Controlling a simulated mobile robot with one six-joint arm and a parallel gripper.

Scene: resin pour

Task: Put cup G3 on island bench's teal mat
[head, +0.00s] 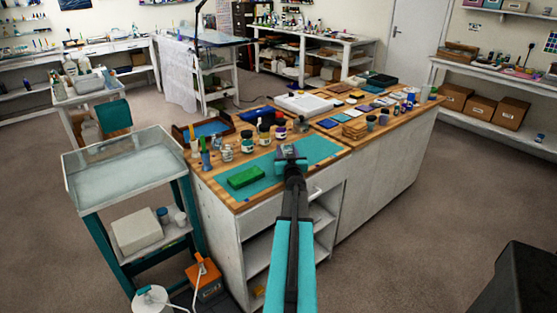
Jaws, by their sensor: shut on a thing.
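The teal mat (319,149) lies flat on the near part of the wooden-topped island bench (335,193). My gripper (288,151) is over the mat's middle, at the far end of my outstretched arm. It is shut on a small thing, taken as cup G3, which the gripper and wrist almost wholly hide. No label can be read. I cannot tell whether the cup touches the mat or hangs above it.
A green block (246,177) lies on the mat's left part. Several jars and bottles, one a dark-capped jar (264,133), stand along its far edge. A white board (303,103) lies behind. A glass-topped trolley (130,165) stands left. The mat's right part looks clear.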

